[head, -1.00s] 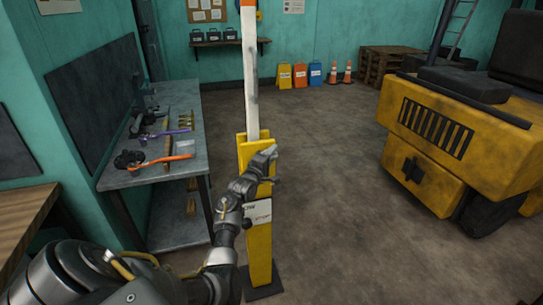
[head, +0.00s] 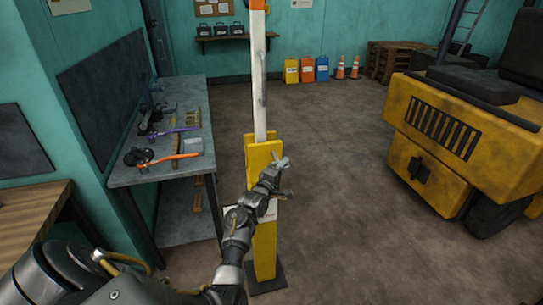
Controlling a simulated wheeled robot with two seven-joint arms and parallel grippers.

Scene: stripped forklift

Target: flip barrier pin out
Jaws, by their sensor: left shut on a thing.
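The barrier's yellow post (head: 264,245) stands upright on a dark base plate. Its white arm (head: 260,85) with an orange band points straight up from the top of the post. My left gripper (head: 283,178) is at the right side of the post's upper part, its fingers reaching across the post. It is shut on a small grey part there, which looks like the barrier pin (head: 282,162); the fingers hide much of it, and I cannot tell whether it still sits in the post. My right gripper is not in view.
A grey workbench (head: 160,172) with tools stands left of the post. A yellow forklift body (head: 462,135) is at the right. Coloured cases (head: 307,70) and orange cones (head: 347,67) stand by the back wall. The floor right of the post is clear.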

